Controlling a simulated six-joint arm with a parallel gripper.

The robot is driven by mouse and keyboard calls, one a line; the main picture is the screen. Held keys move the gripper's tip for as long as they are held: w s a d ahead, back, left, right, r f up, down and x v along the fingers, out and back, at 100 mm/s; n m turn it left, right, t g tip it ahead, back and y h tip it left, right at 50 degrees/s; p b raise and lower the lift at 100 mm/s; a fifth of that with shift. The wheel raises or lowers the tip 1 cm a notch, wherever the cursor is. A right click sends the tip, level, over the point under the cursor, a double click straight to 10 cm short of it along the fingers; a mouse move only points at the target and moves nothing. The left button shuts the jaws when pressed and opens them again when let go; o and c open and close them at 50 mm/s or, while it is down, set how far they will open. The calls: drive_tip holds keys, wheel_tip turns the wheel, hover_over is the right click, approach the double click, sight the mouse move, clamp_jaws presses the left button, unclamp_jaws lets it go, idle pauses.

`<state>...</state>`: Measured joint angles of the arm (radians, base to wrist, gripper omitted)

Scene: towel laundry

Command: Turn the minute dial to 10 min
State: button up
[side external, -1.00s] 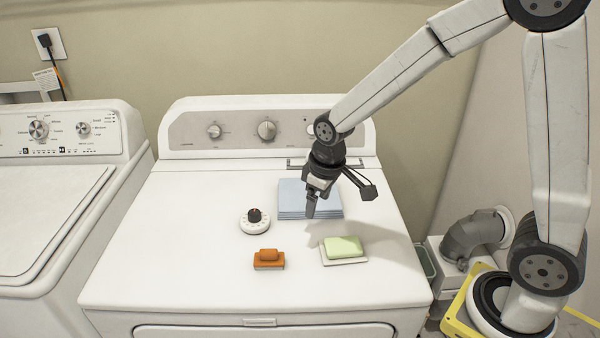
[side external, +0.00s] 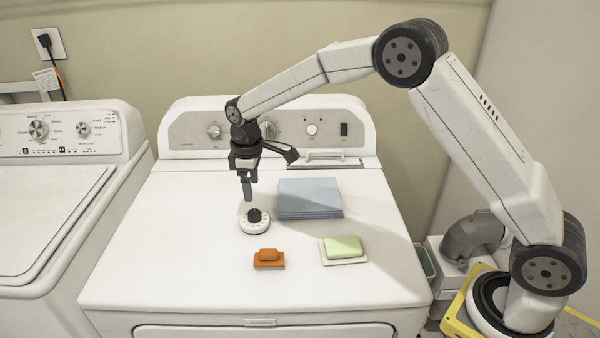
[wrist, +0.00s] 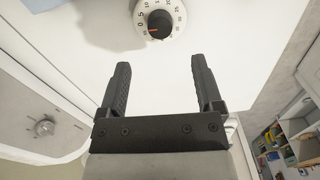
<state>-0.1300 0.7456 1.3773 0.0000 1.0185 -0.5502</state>
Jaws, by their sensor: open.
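The minute dial (side external: 254,222) is a round white base with numbers around its rim and a black knob on top, on the white machine top. In the wrist view the dial (wrist: 160,20) is at the top edge, partly cut off. A red-orange mark on its knob points left, near the 0 and 5 end of the scale; the exact reading is hard to tell. My gripper (side external: 247,197) points down just above and behind the dial in the side view. In the wrist view my gripper (wrist: 158,82) has its two black fingers wide apart, with nothing between them.
A folded blue towel stack (side external: 310,199) lies right of the dial. An orange-brown brush or block (side external: 269,259) lies in front of it, and a green bar on a white dish (side external: 343,248) lies front right. The control panel (side external: 190,132) rises behind. The front left top is clear.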

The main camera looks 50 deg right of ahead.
sight(254, 212)
drive_tip(key=shift+f, duration=0.15)
drive_tip(key=shift+f, duration=3.8)
clamp_jaws()
